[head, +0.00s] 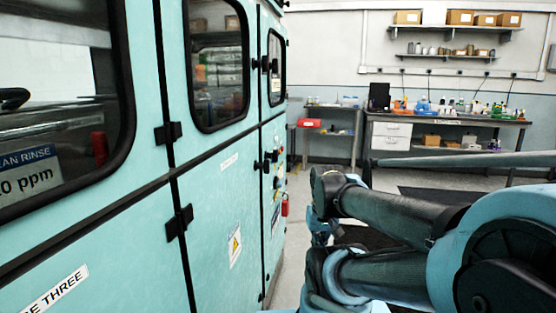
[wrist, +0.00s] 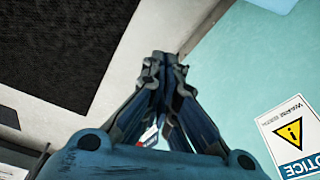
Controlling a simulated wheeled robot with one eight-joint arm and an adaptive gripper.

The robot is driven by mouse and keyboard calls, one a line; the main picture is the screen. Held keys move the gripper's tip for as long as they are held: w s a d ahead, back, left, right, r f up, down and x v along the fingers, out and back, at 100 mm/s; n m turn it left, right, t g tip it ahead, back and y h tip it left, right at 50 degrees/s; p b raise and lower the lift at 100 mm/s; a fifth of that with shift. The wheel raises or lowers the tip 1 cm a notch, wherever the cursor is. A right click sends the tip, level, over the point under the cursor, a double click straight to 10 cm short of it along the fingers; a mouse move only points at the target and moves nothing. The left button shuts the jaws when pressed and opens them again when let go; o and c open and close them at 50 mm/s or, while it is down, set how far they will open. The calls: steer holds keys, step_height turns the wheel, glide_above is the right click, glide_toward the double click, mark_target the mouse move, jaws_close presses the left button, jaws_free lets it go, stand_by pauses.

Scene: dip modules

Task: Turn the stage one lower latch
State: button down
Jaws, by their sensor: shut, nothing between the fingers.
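A row of teal cabinet panels (head: 215,205) runs along the left of the head view. Black latch-like fittings sit at the panel seams: an upper one (head: 168,132) and a lower one (head: 180,222) on the near seam, and smaller ones (head: 266,163) farther along. The near panel's label ends in "E THREE" (head: 58,290); no stage one label is readable, so I cannot tell which fitting is the stage one lower latch. My gripper (wrist: 163,62) is shut and empty in the wrist view, beside a teal panel (wrist: 235,75), with no latch at its fingertips.
A notice sign (wrist: 290,135) with a yellow warning triangle is on the panel at right in the wrist view. A dark mat (wrist: 60,50) lies on the pale floor at left. A workbench (head: 445,122) with bottles stands at the back, with wall shelves (head: 455,27) above.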

steer(key=c, duration=2.1)
jaws_free()
steer(key=o, duration=0.5)
steer(key=shift+s+a+r, duration=0.2)
steer(key=shift+a+r, duration=0.15)
steer(key=shift+r, duration=0.3)
steer(key=shift+c, duration=0.2)
steer(key=w+a+r+n+y, duration=0.3)
steer(key=w+r+y, duration=0.25)
steer(key=w, duration=0.45)
steer(key=w+a+r+n+y, duration=0.35)
steer(key=w+r, duration=0.25)
steer(key=w, duration=0.3)
steer(key=w+d+r+n+t+y, duration=0.2)
steer(key=w+d+n+y, duration=0.2)
steer(key=w+d, duration=0.4)
steer(key=w+d+r+n+t+y, duration=0.1)
steer(key=w+d+r+n+y, duration=0.25)
steer(key=w+d, duration=0.45)
steer(key=r+x, duration=0.1)
steer(key=x, duration=1.7)
steer(key=shift+w+f+y, duration=0.25)
steer(key=shift+f+y, duration=0.1)
